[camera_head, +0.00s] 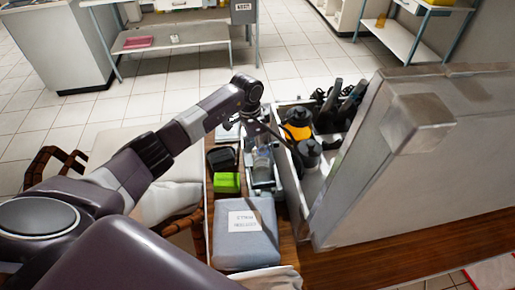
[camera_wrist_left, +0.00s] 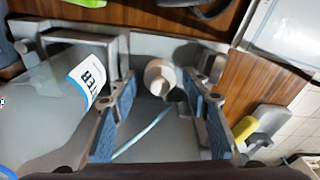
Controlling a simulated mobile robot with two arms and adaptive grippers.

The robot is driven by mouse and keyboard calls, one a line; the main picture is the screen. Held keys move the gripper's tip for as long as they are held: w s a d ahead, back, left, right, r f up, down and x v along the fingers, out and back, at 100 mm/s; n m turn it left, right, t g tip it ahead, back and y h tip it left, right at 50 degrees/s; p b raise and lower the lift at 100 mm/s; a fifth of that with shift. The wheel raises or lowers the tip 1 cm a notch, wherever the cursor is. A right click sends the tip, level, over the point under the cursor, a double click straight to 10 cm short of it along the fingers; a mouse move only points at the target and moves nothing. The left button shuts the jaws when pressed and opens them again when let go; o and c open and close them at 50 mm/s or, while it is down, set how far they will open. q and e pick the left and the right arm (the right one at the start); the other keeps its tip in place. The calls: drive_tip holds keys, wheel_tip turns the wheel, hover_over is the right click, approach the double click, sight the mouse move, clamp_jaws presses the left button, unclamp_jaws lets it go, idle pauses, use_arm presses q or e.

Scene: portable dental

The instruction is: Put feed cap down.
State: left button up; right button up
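A small whitish cap (camera_wrist_left: 160,76), which looks like the feed cap, shows in the left wrist view over a grey metal tray (camera_wrist_left: 140,43). My left gripper (camera_wrist_left: 158,92) is open, with its blue-padded fingers on either side of the cap and visible gaps to it. Whether the cap rests on the tray or on a fitting is unclear. In the head view my left arm reaches over the tray area, and the wrist hides most of the gripper (camera_head: 252,125). My right gripper is not in view.
A clear bottle with a blue-and-white label (camera_wrist_left: 88,80) lies close left of the gripper. A green box (camera_head: 227,183) and a grey-blue labelled pack (camera_head: 245,240) sit nearby. An open case (camera_head: 300,180) with dark bottles and its raised lid (camera_head: 370,170) bound the right.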

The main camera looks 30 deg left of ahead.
sight(253, 152)
use_arm(q)
wheel_tip(253, 152, up, 12)
drive_tip(key=s+a, duration=0.1)
drive_tip(key=shift+r+b, duration=0.15)
drive_tip(key=shift+b, duration=0.25)
drive_tip(key=shift+r, duration=0.1)
idle(0.5)
